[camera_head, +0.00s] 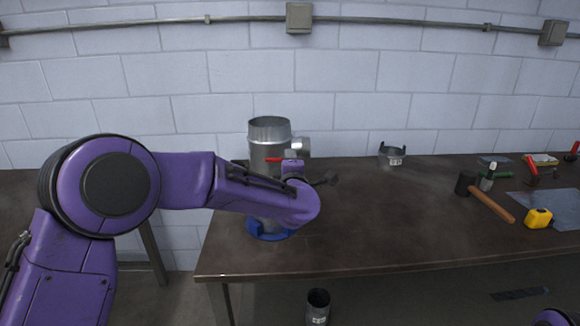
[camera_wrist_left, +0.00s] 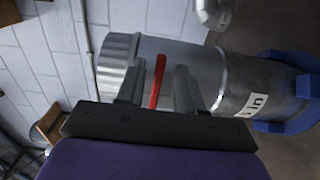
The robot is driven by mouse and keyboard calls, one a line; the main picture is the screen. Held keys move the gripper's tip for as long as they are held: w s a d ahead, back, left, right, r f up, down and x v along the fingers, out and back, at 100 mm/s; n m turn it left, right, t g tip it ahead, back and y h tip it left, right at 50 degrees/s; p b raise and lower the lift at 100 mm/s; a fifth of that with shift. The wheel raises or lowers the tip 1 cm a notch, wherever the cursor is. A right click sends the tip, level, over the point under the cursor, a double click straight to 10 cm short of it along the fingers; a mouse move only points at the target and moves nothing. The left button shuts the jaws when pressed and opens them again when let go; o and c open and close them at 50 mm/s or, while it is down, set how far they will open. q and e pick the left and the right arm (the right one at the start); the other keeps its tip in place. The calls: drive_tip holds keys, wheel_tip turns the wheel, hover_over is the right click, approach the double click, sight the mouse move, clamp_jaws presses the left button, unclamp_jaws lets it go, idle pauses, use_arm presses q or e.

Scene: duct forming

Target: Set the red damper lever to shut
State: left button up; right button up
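The red damper lever (camera_head: 280,160) sits on the side of an upright grey metal duct (camera_head: 268,132). My left forearm and wrist hide much of the duct's middle in the head view. In the left wrist view the lever (camera_wrist_left: 157,82) appears as a straight red bar lying along the gripper's direction. My left gripper (camera_wrist_left: 158,74) is open, with one finger on each side of the lever. Small gaps show between the lever and both fingers. The duct (camera_wrist_left: 235,80) lies close behind the fingers. My right gripper is out of view.
The duct stands in a blue base (camera_head: 268,232) near the left end of the dark table (camera_head: 390,235). A short metal collar (camera_head: 391,155) stands behind. A mallet (camera_head: 490,202), a yellow tape measure (camera_head: 538,218) and other tools lie at right. The table's middle is clear.

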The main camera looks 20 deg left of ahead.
use_arm(q)
drive_tip(key=b+v, duration=0.3)
drive_tip(key=v, duration=0.7)
drive_tip(key=shift+s, duration=0.15)
drive_tip(key=s+a+f+m+g+h, duration=0.15)
drive_tip(key=s+f+m, duration=0.25)
drive_tip(key=f, duration=0.7)
drive_tip(key=s+a+f+m+g+h, duration=0.1)
drive_tip(key=s+a+f+m+g, duration=0.3)
drive_tip(key=f, duration=0.8)
drive_tip(key=s+a+f+m+g+h, duration=0.15)
drive_tip(key=s+f+m, duration=0.35)
drive_tip(key=f, duration=0.6)
drive_tip(key=s+a+f+g, duration=0.1)
drive_tip(key=s+f+g, duration=0.1)
drive_tip(key=s+f, duration=0.3)
drive_tip(key=s+a+f+m+g, duration=0.1)
drive_tip(key=s+f, duration=0.4)
drive_tip(key=s, duration=0.7)
drive_tip(key=s+a+f+m+g, duration=0.1)
drive_tip(key=s+a+f+g, duration=0.2)
drive_tip(key=s, duration=0.6)
wheel_tip(320, 180, down, 2)
drive_tip(key=shift+s+a+f+y, duration=0.2)
drive_tip(key=shift+s+f+y, duration=0.05)
drive_tip(key=shift+s+y, duration=0.05)
